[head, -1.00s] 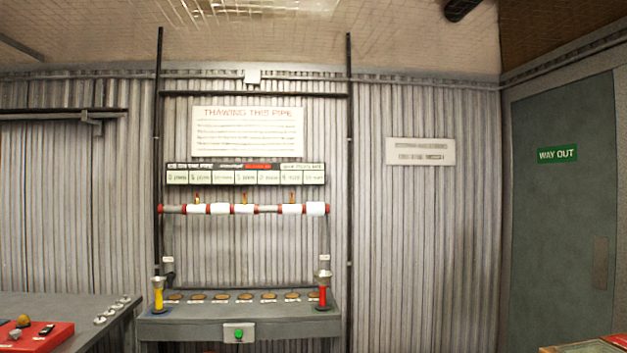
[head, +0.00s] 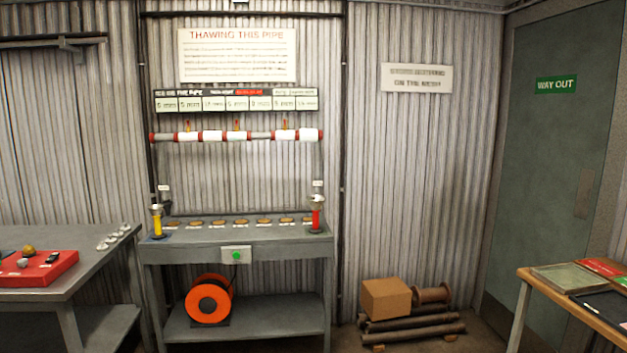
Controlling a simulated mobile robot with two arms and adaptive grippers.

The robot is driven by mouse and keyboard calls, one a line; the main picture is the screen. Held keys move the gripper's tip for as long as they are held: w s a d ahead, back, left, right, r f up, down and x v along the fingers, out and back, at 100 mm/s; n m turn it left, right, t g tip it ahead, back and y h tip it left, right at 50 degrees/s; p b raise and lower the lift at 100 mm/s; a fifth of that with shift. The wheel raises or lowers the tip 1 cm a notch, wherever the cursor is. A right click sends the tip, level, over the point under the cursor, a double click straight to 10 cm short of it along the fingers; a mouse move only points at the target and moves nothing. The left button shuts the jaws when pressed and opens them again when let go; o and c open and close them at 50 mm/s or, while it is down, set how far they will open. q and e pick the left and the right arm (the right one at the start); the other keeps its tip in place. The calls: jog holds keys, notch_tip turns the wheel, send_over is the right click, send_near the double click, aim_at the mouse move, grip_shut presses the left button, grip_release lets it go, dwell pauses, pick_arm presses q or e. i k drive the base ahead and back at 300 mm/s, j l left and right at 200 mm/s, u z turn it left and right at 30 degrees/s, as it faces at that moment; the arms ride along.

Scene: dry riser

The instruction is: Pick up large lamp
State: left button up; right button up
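Two lamp-like objects stand upright on the grey bench (head: 285,236) in the middle of the head view. A yellow one with a silvery top (head: 157,222) is at the bench's left end, on a small blue patch. A red one with a silvery top (head: 316,216) is at its right end. I cannot tell for certain which is the large lamp. Neither of my grippers is in view.
A row of brown discs (head: 241,222) lies between them; a green button (head: 236,255) is on the bench front. An orange reel (head: 208,300) sits on the shelf below. Pipes (head: 415,328) lie on the floor.

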aim_at(315, 202)
jog(key=i+j+u, duration=0.15)
jog(key=i, duration=0.5)
jog(key=i+j+u, duration=0.2)
jog(key=i, duration=0.45)
